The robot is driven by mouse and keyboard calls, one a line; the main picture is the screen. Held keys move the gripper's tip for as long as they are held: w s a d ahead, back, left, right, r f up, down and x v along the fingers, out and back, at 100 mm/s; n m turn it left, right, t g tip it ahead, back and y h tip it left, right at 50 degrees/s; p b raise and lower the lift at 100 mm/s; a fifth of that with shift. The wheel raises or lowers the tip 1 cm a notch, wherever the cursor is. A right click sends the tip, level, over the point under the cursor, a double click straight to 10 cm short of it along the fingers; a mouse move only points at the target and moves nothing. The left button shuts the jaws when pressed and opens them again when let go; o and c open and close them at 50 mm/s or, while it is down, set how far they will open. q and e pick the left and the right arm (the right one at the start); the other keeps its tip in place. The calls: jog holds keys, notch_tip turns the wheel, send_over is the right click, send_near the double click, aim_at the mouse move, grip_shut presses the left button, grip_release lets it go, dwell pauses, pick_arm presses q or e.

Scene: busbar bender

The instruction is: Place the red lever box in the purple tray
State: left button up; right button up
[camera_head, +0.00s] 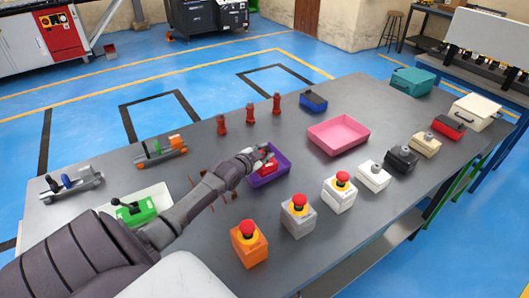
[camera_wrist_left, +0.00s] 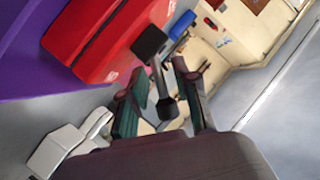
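The red lever box (camera_head: 267,167) is at the purple tray (camera_head: 283,163) in the head view, partly hidden by my left gripper (camera_head: 254,160). It appears to sit inside the tray. In the left wrist view, the red box (camera_wrist_left: 95,35) fills the upper left, with the purple tray (camera_wrist_left: 30,60) beside and below it. A black lever (camera_wrist_left: 160,80) stands between the fingers of my left gripper (camera_wrist_left: 162,85). The fingers are apart, with visible gaps to the lever. My right gripper does not show.
A pink tray (camera_head: 338,134) is clear beyond the purple one. Emergency-stop boxes, orange (camera_head: 249,243), grey (camera_head: 298,217) and white (camera_head: 339,192), line the near side. A green lever box (camera_head: 136,210) is at left. Another red box (camera_head: 448,127) is at right.

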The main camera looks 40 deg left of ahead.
pick_arm(q)
jog(key=shift+r, duration=0.25)
jog(key=shift+s+d, duration=0.1)
jog(key=shift+s, duration=0.3)
jog(key=v, duration=1.1)
jog(key=shift+s+r, duration=0.1)
